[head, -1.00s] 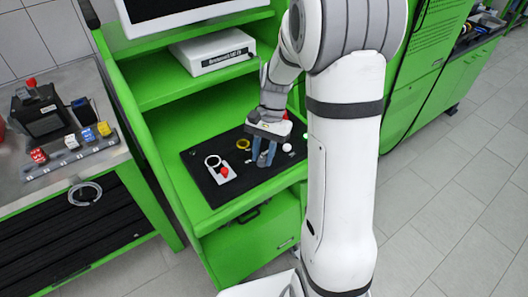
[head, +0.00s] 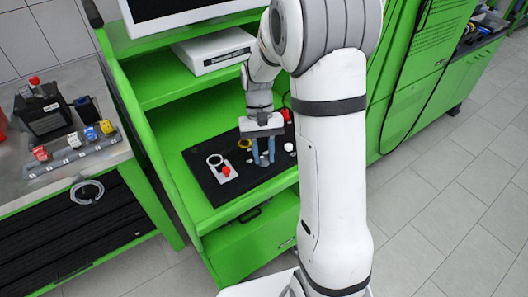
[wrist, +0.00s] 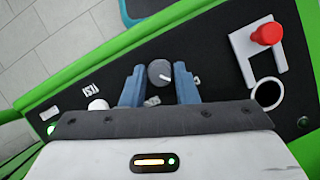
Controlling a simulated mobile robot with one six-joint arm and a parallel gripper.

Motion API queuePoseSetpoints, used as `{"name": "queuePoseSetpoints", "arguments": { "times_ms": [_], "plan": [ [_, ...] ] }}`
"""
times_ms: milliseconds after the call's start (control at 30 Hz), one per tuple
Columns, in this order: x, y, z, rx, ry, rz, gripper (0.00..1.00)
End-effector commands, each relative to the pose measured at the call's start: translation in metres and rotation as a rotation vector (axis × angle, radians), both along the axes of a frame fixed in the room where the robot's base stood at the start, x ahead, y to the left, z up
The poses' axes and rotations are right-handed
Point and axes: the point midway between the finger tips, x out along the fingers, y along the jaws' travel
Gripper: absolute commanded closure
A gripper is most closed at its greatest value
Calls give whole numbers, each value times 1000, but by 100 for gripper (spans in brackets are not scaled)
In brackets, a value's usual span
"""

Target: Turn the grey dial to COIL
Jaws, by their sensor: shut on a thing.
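The grey dial (wrist: 159,72) stands on the black panel in the wrist view, with a white pointer line on its face running toward the lower right. My gripper (wrist: 159,80) has its two blue fingers on either side of the dial, shut on it.
A white plate with a red button (head: 226,171) and a ring is left of my gripper. A yellow ring (head: 244,143) is behind it. A white knob (head: 289,147) is to the right. Green bench sides and a shelf above enclose the panel.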

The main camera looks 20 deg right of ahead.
Motion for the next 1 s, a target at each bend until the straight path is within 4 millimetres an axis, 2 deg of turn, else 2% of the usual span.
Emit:
{"name": "queuePoseSetpoints", "arguments": {
  "times_ms": [467,500,733,1000],
  "plan": [
    [1,0,1,0,-4,14,96],
    [1,0,1,0,-4,14,71],
    [1,0,0,0,-2,13,52],
    [1,0,2,0,-2,13,52]
  ]
}}
